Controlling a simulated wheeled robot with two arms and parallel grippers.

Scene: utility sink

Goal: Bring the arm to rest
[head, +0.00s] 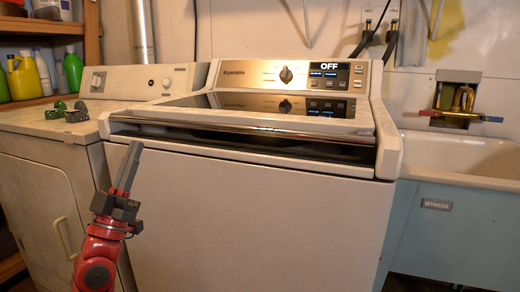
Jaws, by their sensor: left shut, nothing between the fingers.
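My left gripper (130,167) is at the left of the head view, at the end of my red and dark grey arm. Its fingers are together, pointing up and slightly right, with nothing between them. It stands in front of the washer (260,215), near the left part of the washer's front top edge. I cannot tell whether it touches the washer. The washer's dark glass lid (270,118) looks slightly raised, with a dark gap below its front edge. The washer display (328,66) reads OFF. My right gripper is not in view.
A white dryer (45,190) stands on the left with small green and dark objects (68,112) on top. A shelf (40,100) holds several bottles. At right is a utility sink (455,155) on a blue cabinet with a brass faucet (462,100).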

